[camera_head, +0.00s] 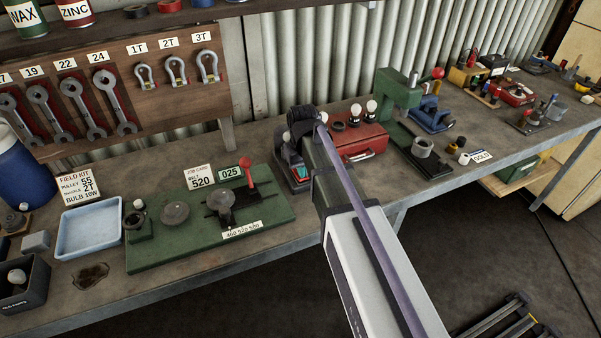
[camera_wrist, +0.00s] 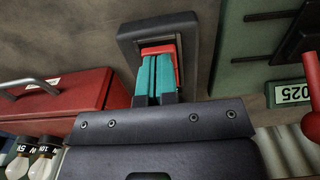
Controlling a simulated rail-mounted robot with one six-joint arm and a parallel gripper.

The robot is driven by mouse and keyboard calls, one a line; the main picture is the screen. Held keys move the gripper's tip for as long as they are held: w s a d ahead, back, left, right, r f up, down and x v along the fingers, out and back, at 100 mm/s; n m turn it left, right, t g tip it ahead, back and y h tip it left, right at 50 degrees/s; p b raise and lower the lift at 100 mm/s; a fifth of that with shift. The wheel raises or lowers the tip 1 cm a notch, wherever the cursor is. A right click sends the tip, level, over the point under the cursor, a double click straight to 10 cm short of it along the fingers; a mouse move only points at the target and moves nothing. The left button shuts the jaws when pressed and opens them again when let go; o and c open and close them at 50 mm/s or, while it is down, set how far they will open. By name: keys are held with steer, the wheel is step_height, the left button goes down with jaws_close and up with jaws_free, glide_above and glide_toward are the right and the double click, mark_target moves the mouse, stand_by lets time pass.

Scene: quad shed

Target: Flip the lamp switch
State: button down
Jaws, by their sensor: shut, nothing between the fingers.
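The switch is a red rocker (camera_wrist: 168,49) in a black rectangular housing (camera_wrist: 131,39) on the bench, upper middle of the wrist view. In the head view the housing (camera_head: 284,180) stands between the green board and the red case, partly hidden by my arm. My gripper (camera_wrist: 155,62) has teal fingertips that are closed together with nothing between them. They lie over the rocker and hide most of it; whether they touch it I cannot tell. In the head view the teal fingertips (camera_head: 301,172) show just at the housing. I cannot make out the lamp itself.
A green board (camera_head: 157,258) with a red-knobbed lever (camera_head: 247,172) is close on the left. A red case (camera_head: 362,147) with bulbs is close on the right. A green press (camera_head: 396,92) stands farther right. A blue tray (camera_head: 90,229) is at the left.

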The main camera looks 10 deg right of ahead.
steer(key=shift+f, duration=0.2)
steer(key=shift+r, duration=0.1)
step_height(320, 180, up, 7)
steer(key=p, duration=0.7)
steer(key=shift+r, duration=0.1)
steer(key=s+m, duration=0.2)
steer(key=s, duration=1.4)
steer(key=shift+s, duration=0.15)
